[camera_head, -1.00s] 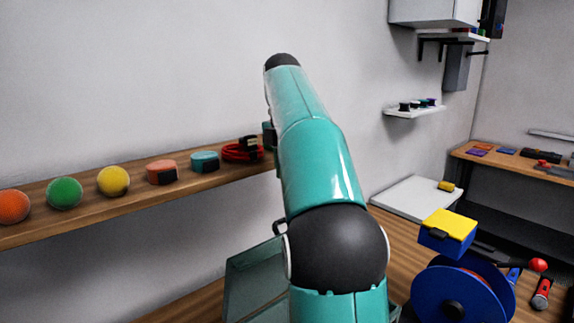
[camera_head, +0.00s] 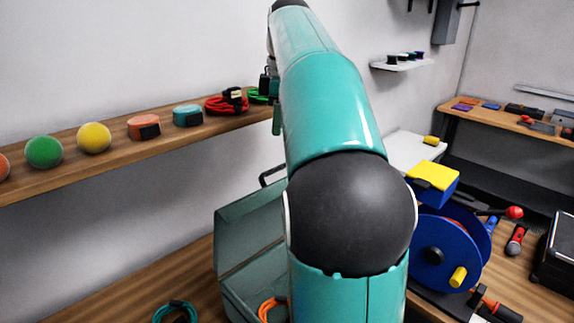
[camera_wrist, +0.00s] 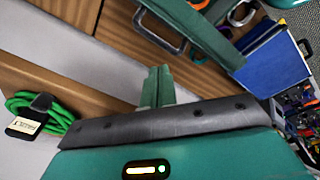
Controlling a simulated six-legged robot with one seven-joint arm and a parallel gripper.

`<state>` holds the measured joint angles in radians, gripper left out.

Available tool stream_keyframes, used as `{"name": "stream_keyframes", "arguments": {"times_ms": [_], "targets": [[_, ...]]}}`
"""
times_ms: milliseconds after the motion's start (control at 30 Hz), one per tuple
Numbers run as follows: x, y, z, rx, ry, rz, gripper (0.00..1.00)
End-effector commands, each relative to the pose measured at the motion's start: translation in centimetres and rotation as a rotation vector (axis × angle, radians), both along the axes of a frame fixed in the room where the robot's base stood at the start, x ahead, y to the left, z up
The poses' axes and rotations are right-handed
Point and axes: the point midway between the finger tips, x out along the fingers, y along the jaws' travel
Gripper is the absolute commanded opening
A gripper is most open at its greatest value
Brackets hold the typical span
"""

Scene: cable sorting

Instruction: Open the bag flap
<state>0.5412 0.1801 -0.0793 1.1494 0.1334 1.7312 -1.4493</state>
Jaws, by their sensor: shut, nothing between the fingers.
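A grey-green case (camera_head: 248,222) with a raised panel and a dark handle stands on the wooden bench in the head view, partly hidden by my arm. Coiled cables lie in and beside it. In the wrist view a green panel (camera_wrist: 195,30) with a black handle shows at the top. A blue panel (camera_wrist: 272,68) with a dark handle is to its right. I cannot tell for certain which is the bag flap. My gripper (camera_wrist: 157,88) is shut and empty, apart from both panels. In the head view its green fingers (camera_head: 276,120) hang beside the shelf, partly behind my arm.
A wall shelf (camera_head: 130,160) holds coloured balls, tape measures and cable coils, including a green coil (camera_wrist: 42,112) near my gripper. A blue reel (camera_head: 440,250), a blue box with a yellow lid (camera_head: 433,178) and tools crowd the bench at right.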

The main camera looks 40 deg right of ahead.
Motion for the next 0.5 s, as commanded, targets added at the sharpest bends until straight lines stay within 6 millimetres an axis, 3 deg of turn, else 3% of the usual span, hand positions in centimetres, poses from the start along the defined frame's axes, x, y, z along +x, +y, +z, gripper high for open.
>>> {"name": "stream_keyframes", "arguments": {"times_ms": [500], "targets": [[-4.8,0.1,-1.5,0.395,-0.236,-1.115,0.0]]}}
